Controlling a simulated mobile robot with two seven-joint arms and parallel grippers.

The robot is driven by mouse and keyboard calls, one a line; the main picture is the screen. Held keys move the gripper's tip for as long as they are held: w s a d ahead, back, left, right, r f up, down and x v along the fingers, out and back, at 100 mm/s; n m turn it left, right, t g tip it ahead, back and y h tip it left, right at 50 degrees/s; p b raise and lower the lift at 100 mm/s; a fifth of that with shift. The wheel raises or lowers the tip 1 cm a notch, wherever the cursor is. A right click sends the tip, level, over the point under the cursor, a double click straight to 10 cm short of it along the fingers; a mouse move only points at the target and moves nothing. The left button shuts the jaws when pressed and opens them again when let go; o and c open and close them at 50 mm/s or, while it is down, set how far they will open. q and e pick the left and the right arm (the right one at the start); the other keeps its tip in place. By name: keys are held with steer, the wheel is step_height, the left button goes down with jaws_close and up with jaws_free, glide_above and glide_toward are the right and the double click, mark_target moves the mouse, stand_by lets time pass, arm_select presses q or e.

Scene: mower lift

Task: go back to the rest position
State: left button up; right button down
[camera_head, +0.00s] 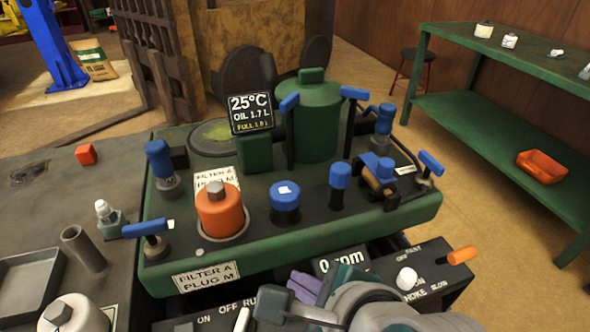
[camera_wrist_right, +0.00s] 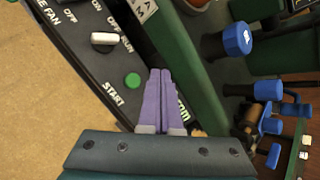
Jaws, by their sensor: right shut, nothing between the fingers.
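My right gripper (camera_head: 303,284) is at the bottom middle of the head view, with my grey arm coming in from below. Its purple fingers are together and hold nothing. In the right wrist view the closed fingers (camera_wrist_right: 160,76) point up the picture, over the black control panel (camera_wrist_right: 85,50). The green START button (camera_wrist_right: 133,80) shows just left of the fingertips there, apart from them in the picture. Part of the panel's readout is hidden behind the fingers. My left gripper is in neither view.
A green machine deck (camera_head: 210,262) with an orange filter (camera_head: 218,212), several blue-capped parts and a green tank (camera_head: 312,125) stands beyond the gripper. The panel carries a white knob (camera_head: 406,278) and an orange lever (camera_head: 461,255). A green shelf table (camera_head: 500,120) stands right; floor between is clear.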

steer(key=s+d+r+n+g+h+p, duration=0.2)
steer(key=s+d+r+n+p, duration=0.4)
steer(key=s+d+r+n, duration=0.5)
steer(key=s+d+r+n+g+h+p, duration=0.2)
steer(key=s+d+r+n+p, duration=0.4)
steer(key=r+n, duration=0.5)
step_height(320, 180, up, 34)
steer(key=n+p, duration=0.1)
steer(key=p, duration=3.4)
steer(key=shift+d+r, duration=0.2)
